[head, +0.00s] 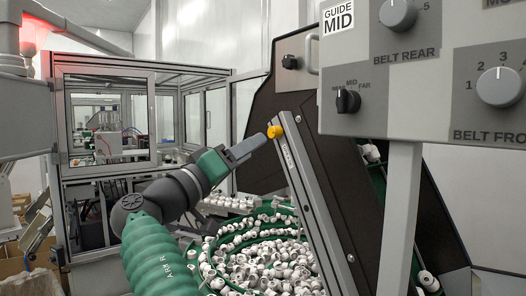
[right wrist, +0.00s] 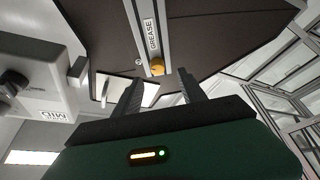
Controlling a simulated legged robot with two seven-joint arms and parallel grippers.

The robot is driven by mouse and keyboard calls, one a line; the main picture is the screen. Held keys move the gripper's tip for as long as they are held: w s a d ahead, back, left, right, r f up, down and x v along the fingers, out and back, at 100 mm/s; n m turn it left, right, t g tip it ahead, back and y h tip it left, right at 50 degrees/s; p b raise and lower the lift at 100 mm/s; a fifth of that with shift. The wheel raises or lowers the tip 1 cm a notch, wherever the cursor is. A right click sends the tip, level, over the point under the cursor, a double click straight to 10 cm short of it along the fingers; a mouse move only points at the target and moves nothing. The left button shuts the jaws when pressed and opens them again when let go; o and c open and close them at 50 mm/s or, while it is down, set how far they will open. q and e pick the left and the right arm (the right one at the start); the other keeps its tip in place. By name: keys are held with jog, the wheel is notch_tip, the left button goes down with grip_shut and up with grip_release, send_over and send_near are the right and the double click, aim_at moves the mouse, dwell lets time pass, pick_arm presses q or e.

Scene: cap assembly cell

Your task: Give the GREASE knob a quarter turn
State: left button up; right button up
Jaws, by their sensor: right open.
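The GREASE knob is a small round yellow knob (head: 275,131) near the top of a slanted grey metal rail. In the right wrist view the yellow knob (right wrist: 157,67) sits on the rail just beyond the gap between my fingers, beside the GREASE label (right wrist: 152,35). My right gripper (head: 260,141) reaches up from the lower left, its fingertips close to the knob; whether they touch it I cannot tell. In the right wrist view my right gripper (right wrist: 160,85) is open, with nothing between its two grey fingers. My left gripper is not in view.
A grey control panel (head: 430,100) with several knobs stands at the right on a grey post (head: 398,215). A dark plate (head: 345,185) lies behind the rail (head: 312,205). A green-rimmed bowl of white caps (head: 262,262) is below. A framed glass enclosure (head: 110,115) stands at the left.

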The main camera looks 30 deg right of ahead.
jog(key=v, duration=0.5)
jog(key=shift+a+b, duration=0.1)
jog(key=shift+b, duration=0.3)
jog(key=shift+f, duration=0.15)
